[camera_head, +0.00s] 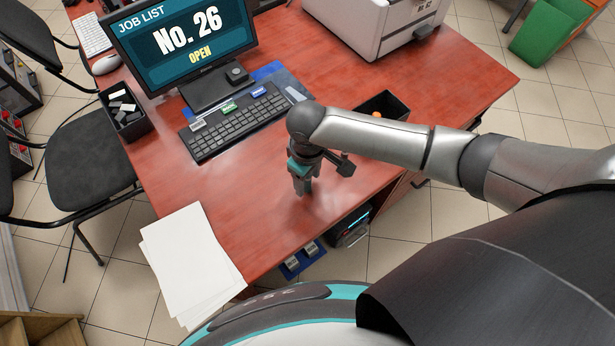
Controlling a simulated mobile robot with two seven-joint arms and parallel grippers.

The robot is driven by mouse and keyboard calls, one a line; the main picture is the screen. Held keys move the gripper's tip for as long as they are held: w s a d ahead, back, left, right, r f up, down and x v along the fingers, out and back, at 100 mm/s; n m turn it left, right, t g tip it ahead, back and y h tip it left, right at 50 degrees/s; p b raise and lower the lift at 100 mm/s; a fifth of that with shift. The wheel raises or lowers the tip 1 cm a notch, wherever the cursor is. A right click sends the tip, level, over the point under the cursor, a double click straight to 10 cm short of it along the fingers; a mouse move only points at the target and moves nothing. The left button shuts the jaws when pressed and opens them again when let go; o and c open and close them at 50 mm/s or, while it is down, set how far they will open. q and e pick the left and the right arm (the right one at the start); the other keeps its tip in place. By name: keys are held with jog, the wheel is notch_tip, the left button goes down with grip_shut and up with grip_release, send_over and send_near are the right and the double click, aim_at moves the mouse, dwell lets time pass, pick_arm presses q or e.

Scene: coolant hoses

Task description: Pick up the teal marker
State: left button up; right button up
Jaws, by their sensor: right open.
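My right gripper (302,188) comes in from the right and points down over the red-brown desk (375,188), near its front edge. Its fingers are open, and I see nothing clearly between them. A teal patch shows on the gripper body above the fingers and looks like part of the gripper. I cannot make out a teal marker anywhere; the gripper and arm hide part of the desk. A black open box (397,103) with something orange in it stands just behind my right forearm. My left gripper is out of view.
A keyboard (235,122) and a monitor (185,42) stand at the back left. A black tray (134,130) of small blocks is at the left edge. White paper sheets (190,262) overhang the front left. A printer (375,25) is at the back. The desk's right part is clear.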

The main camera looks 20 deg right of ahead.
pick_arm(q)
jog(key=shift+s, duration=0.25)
pick_arm(e)
grip_shut()
dwell(0.3)
jog(key=shift+r, duration=0.15)
